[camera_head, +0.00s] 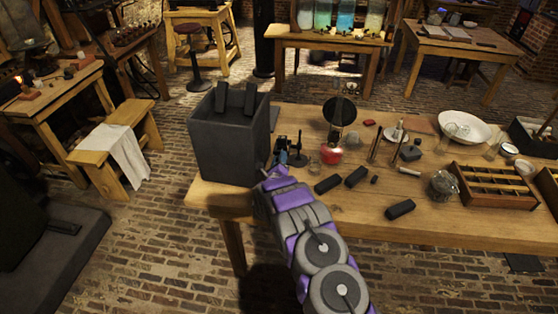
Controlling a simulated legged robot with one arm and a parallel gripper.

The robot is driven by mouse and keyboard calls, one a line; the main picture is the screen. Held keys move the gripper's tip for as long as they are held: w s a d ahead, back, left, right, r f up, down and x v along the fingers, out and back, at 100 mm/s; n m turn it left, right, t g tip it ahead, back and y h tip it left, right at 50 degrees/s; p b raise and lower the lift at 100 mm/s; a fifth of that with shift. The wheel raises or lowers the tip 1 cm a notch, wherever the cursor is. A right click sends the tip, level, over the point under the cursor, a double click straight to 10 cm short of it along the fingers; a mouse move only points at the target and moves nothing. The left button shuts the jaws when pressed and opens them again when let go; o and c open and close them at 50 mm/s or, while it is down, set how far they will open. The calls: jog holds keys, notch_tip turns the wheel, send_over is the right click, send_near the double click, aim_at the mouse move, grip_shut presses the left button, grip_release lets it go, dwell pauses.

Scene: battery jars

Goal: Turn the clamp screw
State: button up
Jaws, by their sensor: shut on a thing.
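A dark grey square jar (228,142) stands at the left end of the wooden table, with two black blocks (250,98) upright at its open top. My purple and grey arm reaches up from the lower right. My gripper (289,150), small and dark, is just right of the jar. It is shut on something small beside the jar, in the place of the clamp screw. The jaws and my wrist hide most of the screw, so its turn cannot be read. I cannot tell whether the jaws touch the jar wall.
Black blocks (355,176) lie on the table (300,112) right of my arm. A red-based flask (331,154) and round dark disc (339,111) stand close to my gripper. A slotted wooden rack (495,186) and white bowl (464,126) are at the right.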

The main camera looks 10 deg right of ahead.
jog(key=shift+c, duration=1.3)
jog(key=shift+f, duration=0.1)
jog(key=shift+m, duration=0.3)
